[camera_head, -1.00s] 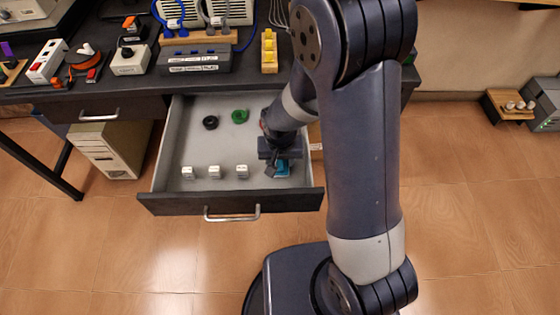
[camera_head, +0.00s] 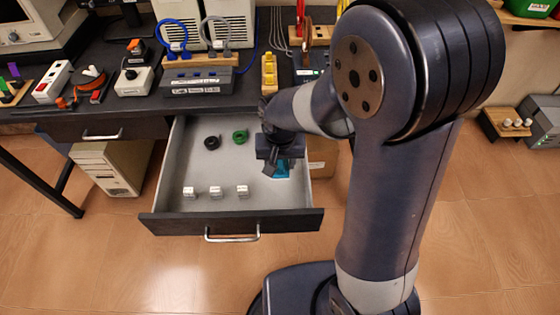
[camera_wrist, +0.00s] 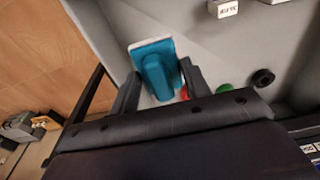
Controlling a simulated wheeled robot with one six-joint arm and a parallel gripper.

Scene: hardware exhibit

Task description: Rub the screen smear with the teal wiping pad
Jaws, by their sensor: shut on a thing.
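The teal wiping pad (camera_head: 282,171) is at the right side of the open drawer in the head view, under my gripper (camera_head: 275,166). In the wrist view the pad (camera_wrist: 152,52) shows a pale flat base and a teal grip block between the two fingers of my gripper (camera_wrist: 160,70). The gripper is shut on the pad's grip and seems to hold it over the drawer floor. A monitor (camera_head: 22,33) stands partly in view at the far left of the bench. I cannot make out a smear on its screen.
The drawer (camera_head: 165,180) also holds a black ring (camera_head: 212,142), a green ring (camera_head: 240,136) and small white blocks (camera_head: 215,191). The dark bench (camera_head: 130,110) behind carries sockets, cables and equipment. Open floor (camera_head: 80,260) lies in front.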

